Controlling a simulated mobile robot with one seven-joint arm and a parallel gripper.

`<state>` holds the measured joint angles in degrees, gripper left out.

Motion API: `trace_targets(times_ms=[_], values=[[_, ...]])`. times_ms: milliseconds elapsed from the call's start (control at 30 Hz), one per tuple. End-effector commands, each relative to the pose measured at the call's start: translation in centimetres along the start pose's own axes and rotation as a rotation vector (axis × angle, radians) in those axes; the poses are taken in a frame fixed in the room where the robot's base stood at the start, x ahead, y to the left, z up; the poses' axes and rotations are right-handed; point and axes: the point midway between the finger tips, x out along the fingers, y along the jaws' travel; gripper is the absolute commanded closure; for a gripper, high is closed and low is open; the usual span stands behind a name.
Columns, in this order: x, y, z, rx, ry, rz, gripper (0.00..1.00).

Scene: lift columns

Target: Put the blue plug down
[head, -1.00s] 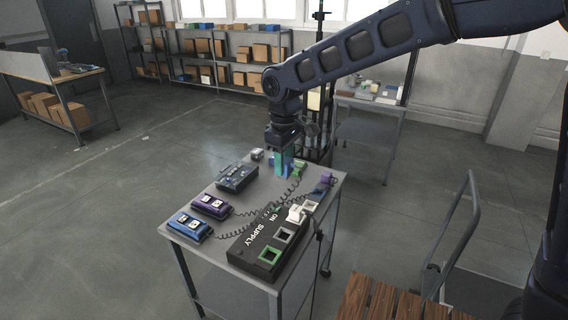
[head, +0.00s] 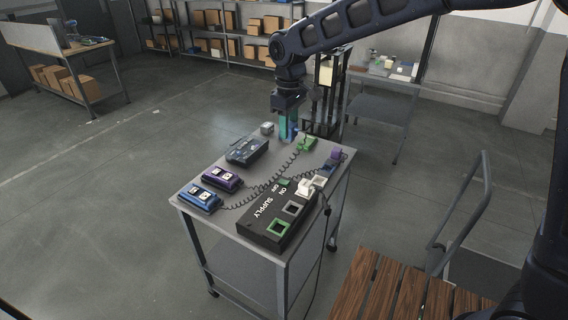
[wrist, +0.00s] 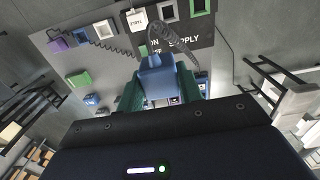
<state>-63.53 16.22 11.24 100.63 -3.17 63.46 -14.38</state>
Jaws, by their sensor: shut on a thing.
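My gripper (head: 288,130) is over the far end of the grey table, with its green fingers pointing down. It is shut on the blue plug (wrist: 157,76), which shows between the fingers (wrist: 157,90) in the wrist view. A dark coiled cord runs from the plug. In the head view only a sliver of the plug (head: 295,131) shows beside the fingers. I cannot tell whether its lower end touches the table (head: 222,222). A green plug (head: 308,144) lies just to the right of my gripper.
The black supply box (head: 262,228) with coloured sockets fills the near right of the table. A purple plug (head: 336,156) is at the right edge. A blue unit (head: 199,198), a purple unit (head: 221,179), a dark device (head: 246,151) and a small grey block (head: 267,128) line the left side.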

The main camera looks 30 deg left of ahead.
Motion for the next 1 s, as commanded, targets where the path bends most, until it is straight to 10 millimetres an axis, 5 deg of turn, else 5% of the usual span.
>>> trace_targets(times_ms=[600,1000], values=[[6.4,14.0,-11.1,0.002,0.001,-0.001,0.84],[9.6,18.6,-13.6,0.002,-0.002,0.004,0.84]])
